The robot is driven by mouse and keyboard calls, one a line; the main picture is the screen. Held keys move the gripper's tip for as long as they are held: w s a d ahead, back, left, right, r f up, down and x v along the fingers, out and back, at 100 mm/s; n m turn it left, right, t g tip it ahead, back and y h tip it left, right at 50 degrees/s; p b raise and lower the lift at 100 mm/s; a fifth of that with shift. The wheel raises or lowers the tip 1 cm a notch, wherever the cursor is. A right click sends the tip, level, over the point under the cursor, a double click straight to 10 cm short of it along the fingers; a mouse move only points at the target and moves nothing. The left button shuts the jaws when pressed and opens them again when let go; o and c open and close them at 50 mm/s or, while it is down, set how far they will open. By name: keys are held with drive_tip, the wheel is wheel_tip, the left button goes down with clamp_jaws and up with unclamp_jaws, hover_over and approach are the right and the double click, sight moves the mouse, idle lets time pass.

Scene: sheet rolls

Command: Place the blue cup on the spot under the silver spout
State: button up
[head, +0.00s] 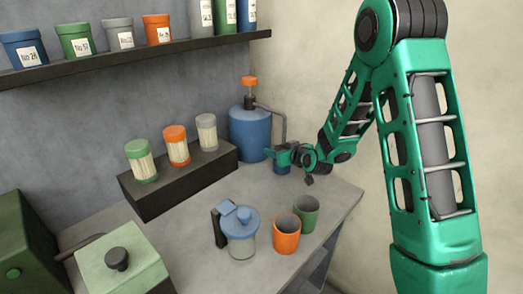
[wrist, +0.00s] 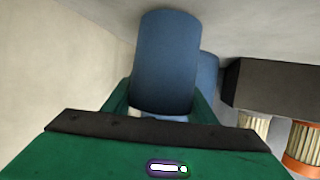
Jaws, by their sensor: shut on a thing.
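In the wrist view the blue cup (wrist: 165,60) stands out between the fingers of my gripper (wrist: 160,108), which is shut on it. In the head view my gripper (head: 278,156) is at the far end of the counter, beside the blue dispenser (head: 248,132). Only a small part of the cup (head: 283,169) shows there, below the gripper. The silver spout (head: 284,124) comes from the dispenser's orange-topped pump and bends down just above the gripper. The spot under the spout is hidden by the gripper and cup. I cannot tell whether the cup touches the counter.
An orange cup (head: 287,234) and a green cup (head: 307,212) stand at the counter's right edge. A blue-lidded glass jug (head: 242,236) is left of them. A dark riser (head: 180,180) with several lidded jars runs along the wall. The counter between is clear.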

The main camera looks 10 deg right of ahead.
drive_tip(key=w+d, duration=0.1)
drive_tip(key=d, duration=0.1)
drive_tip(key=shift+w+d+f+m, duration=0.3)
drive_tip(key=shift+w+f, duration=0.05)
drive_tip(key=shift+s+a+r, duration=0.1)
drive_tip(key=shift+a+r, duration=0.05)
drive_tip(key=shift+a, duration=0.65)
drive_tip(key=o, duration=1)
drive_tip(key=shift+a, duration=0.15)
drive_tip(key=shift+c, duration=0.2)
drive_tip(key=shift+a, duration=0.1)
drive_tip(key=shift+s, duration=0.1)
drive_tip(key=v, duration=1.1)
drive_tip(key=shift+s+r, duration=0.15)
drive_tip(key=shift+s, duration=0.25)
